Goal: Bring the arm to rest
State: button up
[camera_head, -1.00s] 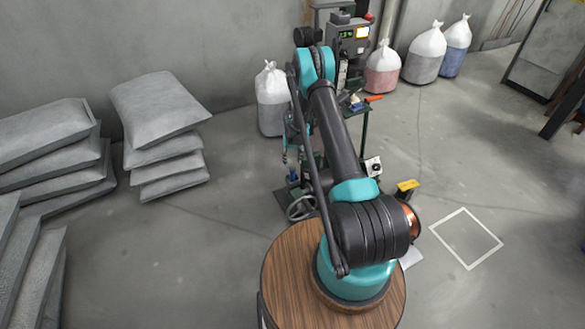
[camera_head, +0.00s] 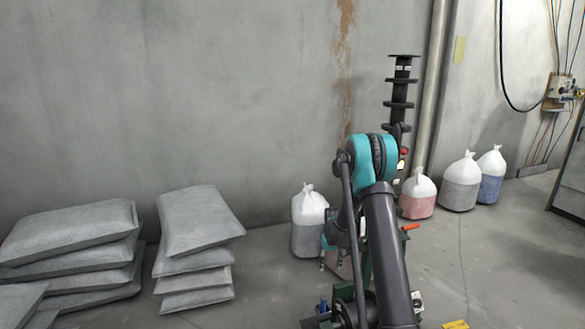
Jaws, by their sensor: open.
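My arm (camera_head: 387,255) rises from the bottom edge with its teal elbow joint (camera_head: 366,160) at the top, right of centre. The forearm folds down behind it on the left. My gripper (camera_head: 328,260) hangs at the forearm's end, small and partly hidden, with its jaws open. I see nothing held in it.
A dark post with several discs (camera_head: 402,90) stands behind the arm. White-topped bags stand along the wall: a grey one (camera_head: 309,222) left of the arm, and red (camera_head: 417,196), grey (camera_head: 460,183) and blue (camera_head: 491,176) ones right. Grey sacks (camera_head: 197,235) are stacked left.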

jog(key=s+d+r+t, duration=0.2)
jog(key=s+r, duration=1.4)
jog(key=s+d+r+m+t, duration=0.1)
jog(key=s, duration=2)
jog(key=shift+s+r, duration=0.25)
jog(key=shift+r, duration=0.1)
